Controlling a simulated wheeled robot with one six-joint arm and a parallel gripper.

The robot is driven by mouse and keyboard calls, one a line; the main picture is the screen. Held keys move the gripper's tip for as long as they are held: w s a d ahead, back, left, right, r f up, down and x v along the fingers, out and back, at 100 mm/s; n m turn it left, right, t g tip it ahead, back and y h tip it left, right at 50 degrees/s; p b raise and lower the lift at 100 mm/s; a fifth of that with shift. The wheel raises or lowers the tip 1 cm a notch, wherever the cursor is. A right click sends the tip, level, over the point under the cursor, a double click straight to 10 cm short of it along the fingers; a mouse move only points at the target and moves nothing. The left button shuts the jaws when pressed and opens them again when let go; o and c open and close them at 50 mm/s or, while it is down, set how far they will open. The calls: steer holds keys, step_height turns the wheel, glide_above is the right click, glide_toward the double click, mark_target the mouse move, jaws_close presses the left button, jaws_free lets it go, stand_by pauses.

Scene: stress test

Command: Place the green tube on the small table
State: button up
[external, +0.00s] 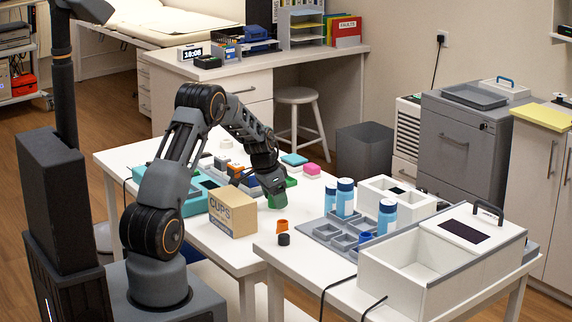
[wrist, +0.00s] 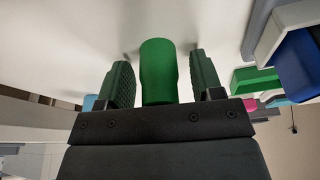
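The green tube (wrist: 158,70) stands between the two dark fingers of my gripper (wrist: 161,82) in the wrist view. A narrow gap shows on each side of it, so the fingers are open around it. In the external view my gripper (external: 272,186) points down over the left white table (external: 190,229), with the green tube (external: 277,201) just under it, apparently upright; I cannot tell if it touches the tabletop. A second white table (external: 290,265) stands at the front right. The frames do not settle which one is the small table.
A cardboard CUPS box (external: 234,211) sits close left of my gripper. A green bin (external: 291,181) and several small items lie behind. The right table holds a grey tray (external: 325,231), blue bottles (external: 345,197) and a white lidded box (external: 390,289).

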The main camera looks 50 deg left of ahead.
steer(key=c, duration=0.9)
steer(key=shift+c, duration=0.2)
steer(key=shift+r, duration=0.55)
step_height(320, 180, up, 2)
steer(key=shift+r, duration=0.2)
steer(key=s+d+r+b, duration=0.2)
steer(key=s+d+r, duration=0.3)
steer(key=s+r, duration=0.65)
steer(key=w+d+f+p, duration=0.1)
steer(key=w+d+p, duration=0.1)
steer(key=d, duration=0.7)
steer(key=w+d+f+m+p, duration=0.1)
steer(key=w+d, duration=0.3)
steer(key=d, duration=0.5)
steer(key=shift+w+d+f+p, duration=0.2)
steer(key=shift+w+f+p, duration=0.1)
steer(key=shift+p, duration=0.6)
